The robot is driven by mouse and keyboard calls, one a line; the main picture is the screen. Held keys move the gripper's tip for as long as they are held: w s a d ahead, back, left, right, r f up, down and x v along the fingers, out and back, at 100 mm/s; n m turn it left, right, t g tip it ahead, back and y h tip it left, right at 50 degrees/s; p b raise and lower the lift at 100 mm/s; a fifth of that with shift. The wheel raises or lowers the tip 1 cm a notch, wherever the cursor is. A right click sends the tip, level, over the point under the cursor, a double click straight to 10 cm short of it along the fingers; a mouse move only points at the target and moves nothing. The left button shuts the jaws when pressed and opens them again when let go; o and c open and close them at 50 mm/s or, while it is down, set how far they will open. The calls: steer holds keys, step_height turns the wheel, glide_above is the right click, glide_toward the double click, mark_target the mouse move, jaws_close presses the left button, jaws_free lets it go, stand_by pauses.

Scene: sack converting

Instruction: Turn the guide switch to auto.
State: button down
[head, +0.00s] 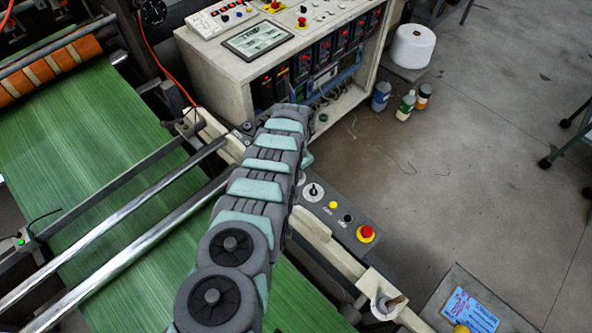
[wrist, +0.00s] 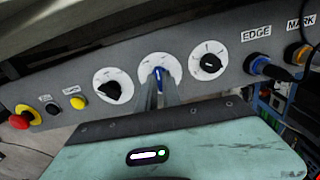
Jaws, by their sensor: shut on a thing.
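In the wrist view a grey control panel (wrist: 135,60) carries three rotary switches on white dials. The middle switch (wrist: 158,72) has a blue handle, and my gripper (wrist: 159,88) is shut on it, one finger on each side. The handle stands close to upright in the picture. The lettering around the dials is too small to read, so I cannot tell which position is auto. In the head view my arm hides my gripper and most of the panel; one black-handled switch (head: 313,191) shows beside the arm.
Left of the held switch in the wrist view are another black switch (wrist: 113,89), a yellow button (wrist: 78,103) and a red mushroom button (wrist: 22,121). To its right are a third switch (wrist: 208,63) and plugs marked EDGE and MARK. Green web (head: 80,150) and steel rollers lie left of my arm.

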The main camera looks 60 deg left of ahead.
steer(key=m, duration=0.5)
steer(key=shift+f+m, duration=0.1)
steer(key=shift+m, duration=0.3)
stand_by(0.4)
steer(key=c, duration=1.5)
jaws_free()
steer(key=shift+r+p, duration=0.8)
steer(key=shift+r, duration=4.7)
